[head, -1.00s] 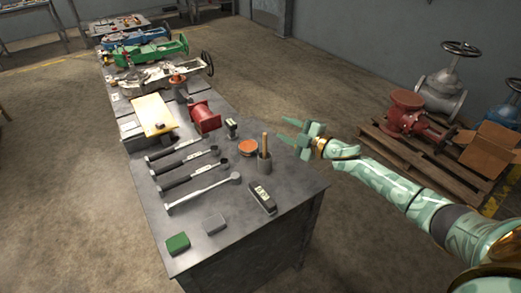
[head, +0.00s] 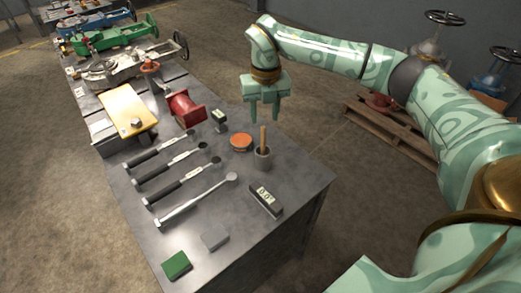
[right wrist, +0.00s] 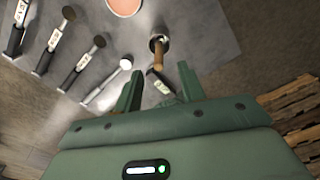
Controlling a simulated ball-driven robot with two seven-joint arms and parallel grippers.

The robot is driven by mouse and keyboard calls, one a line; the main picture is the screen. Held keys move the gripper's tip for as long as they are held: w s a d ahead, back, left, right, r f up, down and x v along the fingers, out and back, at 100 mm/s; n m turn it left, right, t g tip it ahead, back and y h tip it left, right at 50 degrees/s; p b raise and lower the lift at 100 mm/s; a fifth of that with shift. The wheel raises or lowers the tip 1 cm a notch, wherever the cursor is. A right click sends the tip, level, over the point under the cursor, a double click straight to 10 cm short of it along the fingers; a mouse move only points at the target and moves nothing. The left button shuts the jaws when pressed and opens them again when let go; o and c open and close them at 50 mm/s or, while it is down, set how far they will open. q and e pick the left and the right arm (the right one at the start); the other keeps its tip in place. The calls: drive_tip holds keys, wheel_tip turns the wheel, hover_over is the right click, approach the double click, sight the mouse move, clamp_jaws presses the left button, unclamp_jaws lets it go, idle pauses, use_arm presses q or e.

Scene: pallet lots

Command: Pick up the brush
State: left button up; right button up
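The brush (head: 263,137) stands upright in a small dark grey cup (head: 263,160) near the right edge of the workbench; only its wooden handle shows, and its lower end is hidden in the cup. In the right wrist view the handle (right wrist: 160,55) and cup lie just beyond the fingertips. My right gripper (head: 263,116) points down over the handle, its fingers open and apart, with nothing between them that I can make out. In the head view its tips appear just above the handle's top. My left gripper is not in view.
An orange round tin (head: 241,142) sits left of the cup, and a black digital gauge (head: 265,198) in front. Green (head: 176,264) and grey (head: 214,237) blocks lie near the front.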

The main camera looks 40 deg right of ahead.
wheel_tip(320, 180, down, 4)
drive_tip(key=shift+f+b, duration=0.2)
drive_tip(key=shift+b, duration=0.4)
drive_tip(key=b, duration=0.3)
hover_over(263, 154)
drive_tip(key=f, duration=0.5)
drive_tip(key=shift+w+d, duration=0.2)
drive_tip(key=shift+w, duration=0.05)
drive_tip(key=shift+r+p, duration=0.15)
drive_tip(key=shift+p, duration=0.15)
drive_tip(key=shift+c, duration=0.3)
clamp_jaws()
